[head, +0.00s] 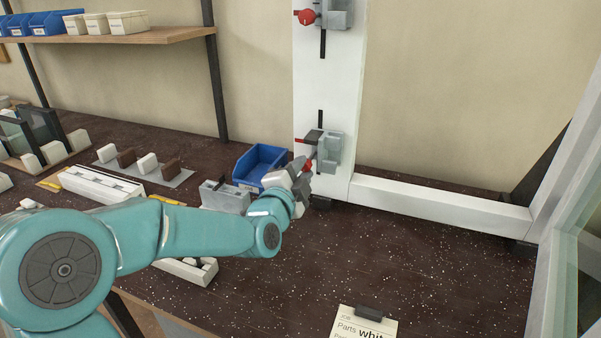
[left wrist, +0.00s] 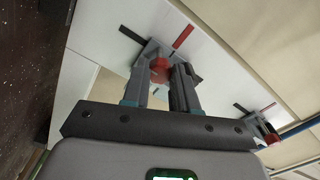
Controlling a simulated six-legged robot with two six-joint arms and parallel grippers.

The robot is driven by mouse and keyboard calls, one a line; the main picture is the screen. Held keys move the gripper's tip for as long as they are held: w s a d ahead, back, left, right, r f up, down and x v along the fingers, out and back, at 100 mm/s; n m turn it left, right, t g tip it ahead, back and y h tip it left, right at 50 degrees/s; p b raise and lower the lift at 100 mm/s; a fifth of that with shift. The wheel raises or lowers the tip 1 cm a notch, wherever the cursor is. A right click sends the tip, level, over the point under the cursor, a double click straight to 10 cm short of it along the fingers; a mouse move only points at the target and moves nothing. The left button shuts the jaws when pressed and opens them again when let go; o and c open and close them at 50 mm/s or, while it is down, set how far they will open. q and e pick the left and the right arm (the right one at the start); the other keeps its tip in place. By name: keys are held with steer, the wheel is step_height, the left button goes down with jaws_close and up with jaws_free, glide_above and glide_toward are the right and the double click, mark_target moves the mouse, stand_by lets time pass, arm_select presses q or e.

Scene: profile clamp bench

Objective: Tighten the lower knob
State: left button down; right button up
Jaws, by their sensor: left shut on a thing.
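The lower knob (head: 309,165) is red and sits on the lower grey clamp (head: 330,150) on the white upright profile (head: 322,80). My left gripper (head: 302,178) reaches it from the left and hides part of it. In the left wrist view the red knob (left wrist: 160,69) lies between the fingertips of my left gripper (left wrist: 164,76), which are shut on it. The upper knob (head: 306,17), also red, is on another grey clamp higher on the profile; a red knob also shows in the left wrist view (left wrist: 272,138). My right gripper is not in view.
A blue bin (head: 243,170) stands just left of the lower clamp, with a grey block (head: 224,197) in front of it. A white horizontal beam (head: 440,202) runs right from the profile. A job card (head: 362,325) lies at the front. The bench centre right is clear.

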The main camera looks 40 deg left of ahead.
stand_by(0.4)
arm_select(q)
steer(key=c, duration=0.9)
jaws_free()
steer(key=shift+o, duration=0.2)
steer(key=b+v, duration=0.4)
steer(key=v, duration=1.2)
steer(key=shift+s, duration=0.2)
